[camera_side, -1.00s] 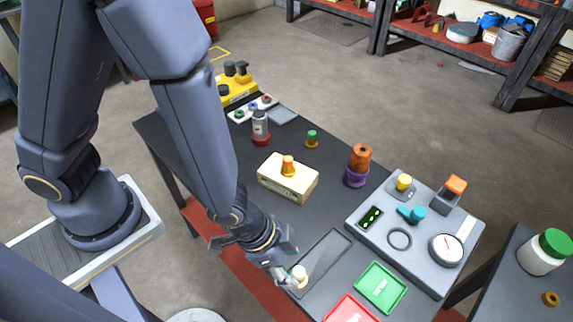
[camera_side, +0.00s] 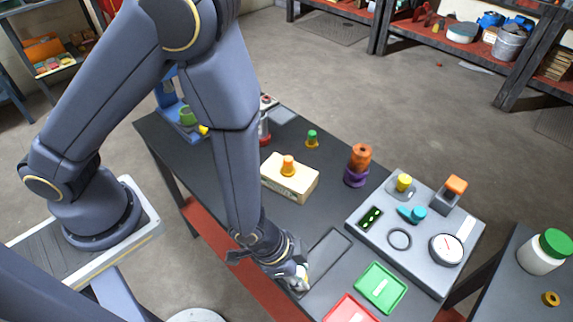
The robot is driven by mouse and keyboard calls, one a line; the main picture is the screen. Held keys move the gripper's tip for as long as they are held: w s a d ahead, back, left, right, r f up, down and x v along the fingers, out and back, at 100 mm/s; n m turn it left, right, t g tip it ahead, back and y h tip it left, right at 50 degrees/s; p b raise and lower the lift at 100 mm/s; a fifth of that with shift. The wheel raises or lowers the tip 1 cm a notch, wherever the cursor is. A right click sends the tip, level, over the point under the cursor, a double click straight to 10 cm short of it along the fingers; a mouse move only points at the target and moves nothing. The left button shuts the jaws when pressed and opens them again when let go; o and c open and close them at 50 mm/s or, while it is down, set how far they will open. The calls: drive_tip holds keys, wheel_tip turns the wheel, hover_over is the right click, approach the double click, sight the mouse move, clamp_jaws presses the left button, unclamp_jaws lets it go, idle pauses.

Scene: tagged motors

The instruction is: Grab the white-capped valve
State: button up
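The white-capped valve (camera_side: 303,271) is mostly hidden by my gripper at the near edge of the dark table. Only a bit of its pale cap shows. My gripper (camera_side: 300,281) points down at the valve, with its fingers at or around it. I cannot tell whether the fingers touch the valve or have closed on it.
A shallow dark tray (camera_side: 329,252) lies just right of my gripper. A green tray (camera_side: 381,287) and a red tray (camera_side: 350,309) are further right. A wooden block with an orange-topped piece (camera_side: 289,180) stands behind. A grey panel (camera_side: 440,275) holds several parts.

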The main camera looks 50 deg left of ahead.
clamp_jaws()
